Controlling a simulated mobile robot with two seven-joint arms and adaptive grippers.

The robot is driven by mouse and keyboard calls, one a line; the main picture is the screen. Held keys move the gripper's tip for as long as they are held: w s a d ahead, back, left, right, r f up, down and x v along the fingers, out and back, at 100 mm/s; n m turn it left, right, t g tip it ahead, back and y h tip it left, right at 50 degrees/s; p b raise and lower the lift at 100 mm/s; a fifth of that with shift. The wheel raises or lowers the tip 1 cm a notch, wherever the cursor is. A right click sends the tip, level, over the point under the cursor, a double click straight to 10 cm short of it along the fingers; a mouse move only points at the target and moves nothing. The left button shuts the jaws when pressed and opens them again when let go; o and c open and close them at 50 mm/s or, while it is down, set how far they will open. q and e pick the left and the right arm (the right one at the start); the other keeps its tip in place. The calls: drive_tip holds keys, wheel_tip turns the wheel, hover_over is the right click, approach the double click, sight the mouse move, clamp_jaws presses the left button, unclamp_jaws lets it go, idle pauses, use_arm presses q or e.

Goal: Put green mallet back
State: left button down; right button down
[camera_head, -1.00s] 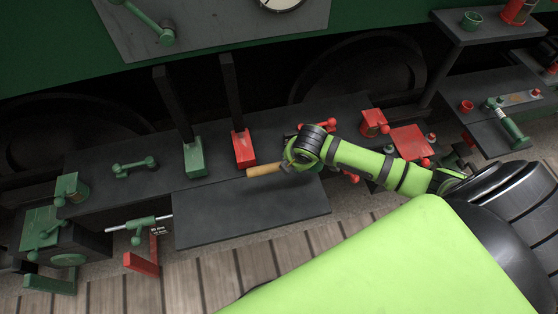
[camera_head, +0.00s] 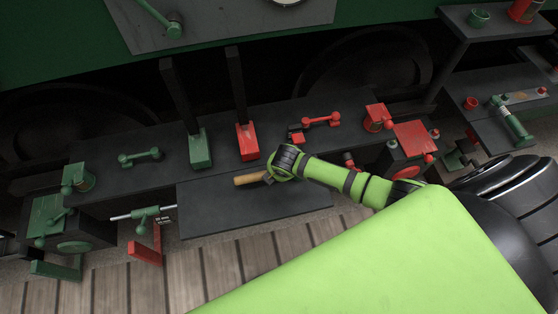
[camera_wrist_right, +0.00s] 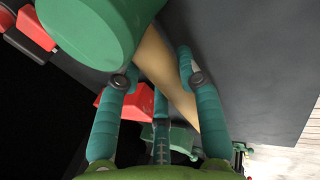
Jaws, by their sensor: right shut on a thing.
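The green mallet has a thick green cylinder head (camera_wrist_right: 90,25) and a pale wooden handle (camera_wrist_right: 168,65). In the head view its wooden handle (camera_head: 248,179) sticks out to the left, over the dark shelf area; its head is hidden behind my arm. My right gripper (camera_head: 268,178) is shut on the handle. In the right wrist view its teal fingers (camera_wrist_right: 158,78) lie on either side of the handle, close to the head. My left gripper is not in view.
A lower dark shelf (camera_head: 240,217) lies under the handle. On the dark bench behind stand a green block (camera_head: 200,150) and a red block (camera_head: 247,143) with tall dark posts. A red double-ended part (camera_head: 320,120) and a red box (camera_head: 411,138) are to the right.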

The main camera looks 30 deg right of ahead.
drive_tip(key=c, duration=0.8)
unclamp_jaws()
drive_tip(key=shift+r, duration=0.1)
drive_tip(key=v, duration=1.2)
drive_tip(key=shift+p, duration=0.4)
